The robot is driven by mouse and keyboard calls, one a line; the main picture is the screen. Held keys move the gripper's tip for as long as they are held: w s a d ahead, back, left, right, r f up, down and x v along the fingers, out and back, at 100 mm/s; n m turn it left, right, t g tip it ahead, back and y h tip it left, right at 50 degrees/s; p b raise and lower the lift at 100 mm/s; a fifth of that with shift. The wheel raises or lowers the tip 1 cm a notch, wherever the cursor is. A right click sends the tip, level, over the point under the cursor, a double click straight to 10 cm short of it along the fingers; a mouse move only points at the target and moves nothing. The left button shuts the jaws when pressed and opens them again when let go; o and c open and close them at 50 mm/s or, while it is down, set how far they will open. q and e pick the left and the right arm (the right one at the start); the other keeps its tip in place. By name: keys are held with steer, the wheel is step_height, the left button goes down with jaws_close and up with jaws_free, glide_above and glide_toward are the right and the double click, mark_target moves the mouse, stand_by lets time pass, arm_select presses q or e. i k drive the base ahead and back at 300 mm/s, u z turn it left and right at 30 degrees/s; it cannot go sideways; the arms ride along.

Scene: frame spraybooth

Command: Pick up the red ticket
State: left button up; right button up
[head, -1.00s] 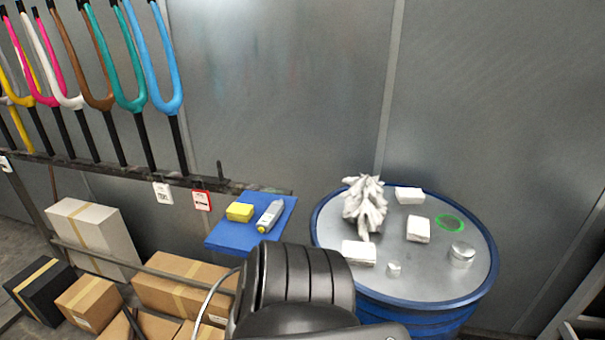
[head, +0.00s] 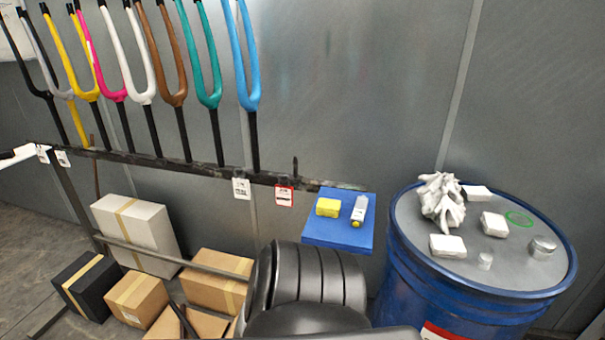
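The red ticket (head: 284,196) is a small tag with a red border and a white middle with dark print. It hangs from the dark rail (head: 205,172) near the rail's right end in the head view, left of the blue shelf. A white ticket (head: 241,188) hangs just to its left. Neither of my grippers shows in the head view. A black ribbed part of my own arm fills the bottom middle, below the red ticket and apart from it in the picture.
Several coloured forks stand along the rail. A blue shelf (head: 338,233) holds a yellow sponge (head: 327,207) and a grey bottle (head: 359,211). A blue drum (head: 398,272) with a crumpled rag (head: 440,199) and white blocks stands right. Cardboard boxes (head: 137,298) crowd the floor at left.

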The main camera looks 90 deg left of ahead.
mark_target(285, 197)
steer(key=z, duration=0.1)
steer(key=k, duration=0.55)
steer(key=u, duration=1.5)
